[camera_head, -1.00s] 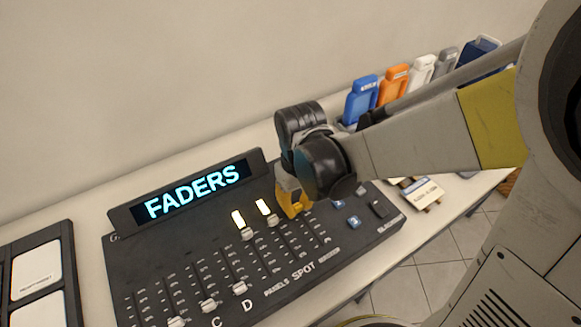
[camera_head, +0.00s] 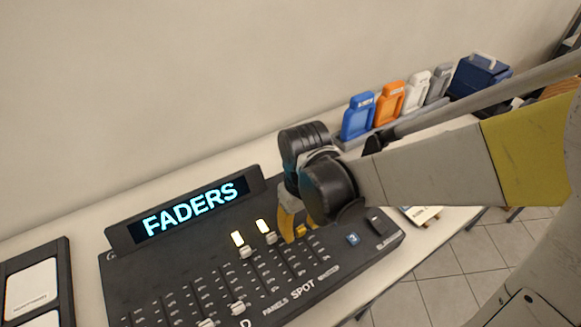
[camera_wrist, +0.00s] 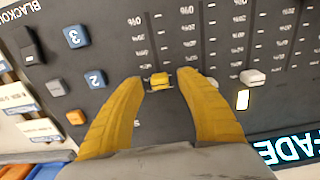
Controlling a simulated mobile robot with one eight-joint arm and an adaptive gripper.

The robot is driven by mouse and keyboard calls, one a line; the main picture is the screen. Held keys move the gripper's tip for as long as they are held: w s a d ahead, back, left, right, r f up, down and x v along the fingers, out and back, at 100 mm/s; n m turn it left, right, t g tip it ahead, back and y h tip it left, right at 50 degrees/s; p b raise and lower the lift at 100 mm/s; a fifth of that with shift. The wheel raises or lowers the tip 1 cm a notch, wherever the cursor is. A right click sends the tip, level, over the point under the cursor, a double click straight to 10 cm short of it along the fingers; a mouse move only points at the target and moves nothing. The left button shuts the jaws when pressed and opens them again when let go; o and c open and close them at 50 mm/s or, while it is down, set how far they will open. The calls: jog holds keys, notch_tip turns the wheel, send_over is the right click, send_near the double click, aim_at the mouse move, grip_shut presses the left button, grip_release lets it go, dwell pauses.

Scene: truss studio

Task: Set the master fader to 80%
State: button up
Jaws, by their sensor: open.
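The master fader appears to be the yellow-capped fader (camera_wrist: 160,80) nearest the numbered buttons in the wrist view. Its cap sits toward the display end of its slot. My gripper (camera_wrist: 161,84) is open, with one yellow finger on each side of the cap. I cannot tell whether either finger touches it. In the head view my gripper (camera_head: 298,232) is low over the right part of the black fader console (camera_head: 180,265), and my wrist hides part of that area. The console's display (camera_head: 190,208) reads FADERS.
White-capped faders stand left of my gripper, including one (camera_head: 245,251) beside a lit indicator. Blue buttons, such as the one marked 3 (camera_head: 352,239), lie to the right. Blue (camera_head: 358,118), orange (camera_head: 390,102) and other upright pieces stand in a rack behind.

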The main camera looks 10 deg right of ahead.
aim_at(301, 228)
notch_tip(301, 228, up, 11)
dwell(0.3)
dwell(0.4)
jog(key=s+d+r+m+t, duration=0.2)
jog(key=d+m+t, duration=0.2)
jog(key=d+t, duration=0.3)
jog(key=d, duration=0.2)
jog(key=shift+s+d+m, duration=0.3)
jog(key=shift+s+d, duration=0.1)
dwell(3.8)
